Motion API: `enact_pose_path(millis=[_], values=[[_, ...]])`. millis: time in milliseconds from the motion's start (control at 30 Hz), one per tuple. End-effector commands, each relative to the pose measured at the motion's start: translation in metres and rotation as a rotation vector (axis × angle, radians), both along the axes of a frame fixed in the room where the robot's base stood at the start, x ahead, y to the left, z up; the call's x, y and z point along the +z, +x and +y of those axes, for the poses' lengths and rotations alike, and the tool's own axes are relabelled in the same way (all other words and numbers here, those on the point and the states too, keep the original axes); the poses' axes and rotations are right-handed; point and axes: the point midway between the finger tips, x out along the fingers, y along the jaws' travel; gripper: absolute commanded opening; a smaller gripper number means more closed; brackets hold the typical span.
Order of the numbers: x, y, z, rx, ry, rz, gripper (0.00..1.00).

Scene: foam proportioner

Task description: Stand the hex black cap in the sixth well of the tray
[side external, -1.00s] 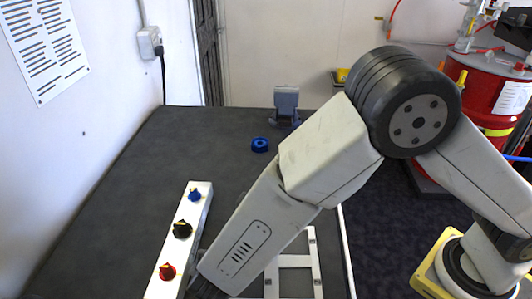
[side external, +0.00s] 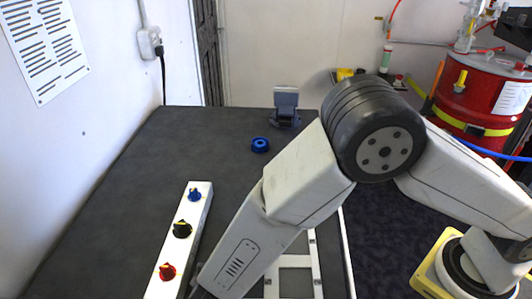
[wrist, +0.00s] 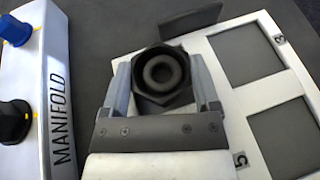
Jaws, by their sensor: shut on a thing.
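The hex black cap (wrist: 161,78) is between the fingers of my gripper (wrist: 164,88) in the wrist view, its round opening facing the camera. My gripper is shut on it. The white tray (wrist: 226,40) lies under and to the right of the cap, with square grey wells and the printed numbers 3 and 5. My gripper and cap cover part of its left side, so the sixth well cannot be made out, nor whether the cap touches the tray. In the side view my arm hides the cap and much of the tray (side external: 312,262).
The white manifold (wrist: 60,85) with blue, black and red knobs stands close left of my gripper; it also shows in the side view (side external: 190,225). A blue ring-shaped cap (side external: 260,145) and a grey stand (side external: 285,108) are farther back. The table's middle is clear.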

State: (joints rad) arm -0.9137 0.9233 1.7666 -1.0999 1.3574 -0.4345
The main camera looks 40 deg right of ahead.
Motion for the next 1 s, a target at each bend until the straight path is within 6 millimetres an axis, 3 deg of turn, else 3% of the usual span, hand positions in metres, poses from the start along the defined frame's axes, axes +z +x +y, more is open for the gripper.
enact_pose_path(millis=[667,700,767,1000], values=[[-0.015,-0.001,-0.001,-0.001,0.001,0.005,0.15],[-0.015,-0.001,-0.001,0.0,0.0,0.005,0.82],[-0.015,-0.001,-0.001,-0.002,0.0,0.005,1.0],[-0.015,-0.001,-0.002,-0.003,0.0,0.005,1.0]])
